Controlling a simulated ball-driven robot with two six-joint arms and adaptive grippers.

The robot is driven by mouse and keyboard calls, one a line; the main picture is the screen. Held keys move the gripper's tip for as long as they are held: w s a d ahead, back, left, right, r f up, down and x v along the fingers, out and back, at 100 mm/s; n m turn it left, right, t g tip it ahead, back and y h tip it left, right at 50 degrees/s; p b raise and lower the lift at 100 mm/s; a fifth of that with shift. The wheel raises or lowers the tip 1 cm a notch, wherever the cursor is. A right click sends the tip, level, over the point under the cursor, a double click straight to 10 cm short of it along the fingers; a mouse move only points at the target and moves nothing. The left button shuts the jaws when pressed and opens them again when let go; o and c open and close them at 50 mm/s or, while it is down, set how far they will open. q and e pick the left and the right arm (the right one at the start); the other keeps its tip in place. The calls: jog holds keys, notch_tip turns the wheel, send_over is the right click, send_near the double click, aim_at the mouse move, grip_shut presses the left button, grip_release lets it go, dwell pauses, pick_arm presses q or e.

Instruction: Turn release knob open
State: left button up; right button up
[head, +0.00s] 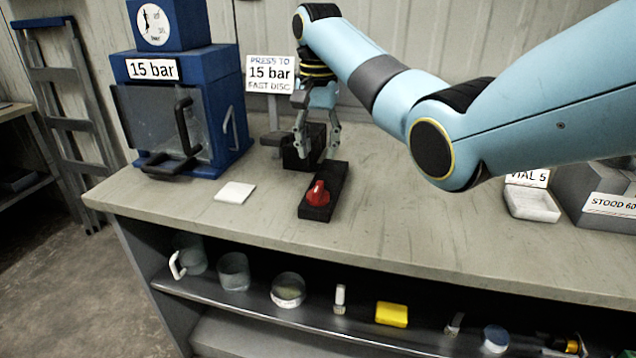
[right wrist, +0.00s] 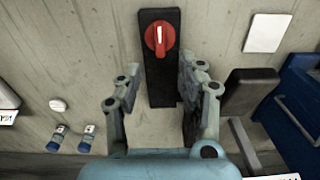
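The red release knob (head: 318,194) sits on the front end of a black plate (head: 335,178) on the workbench. In the right wrist view the knob (right wrist: 160,39) is near the top, and its white mark lies along the plate's length. My right gripper (head: 319,140) is above the bench behind the knob, pointing down. In the right wrist view its fingers (right wrist: 160,72) are spread apart with nothing between them, short of the knob and apart from it. My left gripper is in neither view.
A blue press (head: 222,110) marked 15 bar stands at the left, with a white square (head: 236,192) in front of it. A black block (head: 301,158) is beside the right gripper. A pale vial tray (head: 533,206) stands at the right. The bench front is clear.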

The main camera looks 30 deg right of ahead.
aim_at(318, 186)
notch_tip(318, 186, down, 9)
jog(key=shift+f, duration=0.15)
grip_shut()
dwell(0.4)
